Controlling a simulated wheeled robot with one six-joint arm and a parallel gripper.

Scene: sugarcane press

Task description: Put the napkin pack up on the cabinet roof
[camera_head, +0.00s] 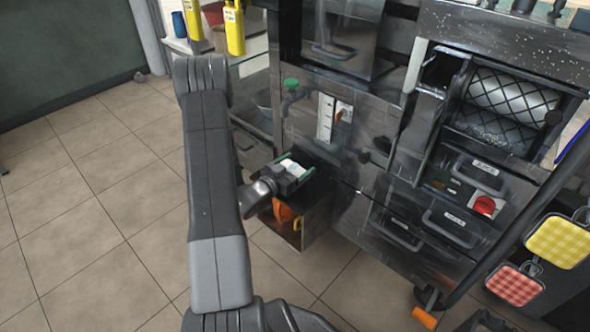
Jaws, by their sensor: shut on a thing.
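A small white pack with green edges (293,167), which looks like the napkin pack, is held in my gripper (290,174). My gripper is shut on it, just above a small open-fronted box on the cabinet's left side. The pack is small in view and partly covered by the gripper, so its print cannot be read. The dark steel press cabinet (352,175) stands to the right of the gripper. I cannot tell which surface is the cabinet roof.
The box (318,222) holds orange things. A green-topped tap (291,85) sticks out above the gripper. Yellow bottles (234,30) stand on a glass shelf at upper left. Yellow (559,241) and red (514,285) checked pads hang at right. Tiled floor (90,190) at left is clear.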

